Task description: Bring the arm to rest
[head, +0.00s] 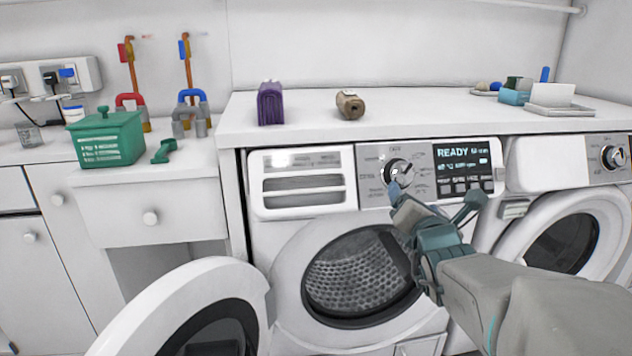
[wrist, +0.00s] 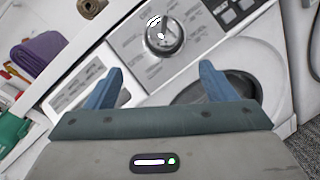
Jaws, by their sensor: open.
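My gripper (head: 432,192) is open and empty in front of the washing machine's control panel. In the wrist view its two blue fingers (wrist: 158,85) stand wide apart with nothing between them. The program knob (head: 398,170) is close to one fingertip in the head view; in the wrist view the knob (wrist: 163,36) lies beyond the fingers, apart from them. My arm reaches in from the lower right. The panel display reads READY. The washer's round door (head: 195,310) hangs open to the left, and the drum (head: 355,275) looks empty, partly hidden by my gripper.
A purple folded cloth (head: 270,104) and a brown roll (head: 350,105) lie on the white counter (head: 430,118). A green lidded box (head: 106,138) stands on the left counter. A second machine (head: 575,215) is at the right. The open washer door takes up the lower left.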

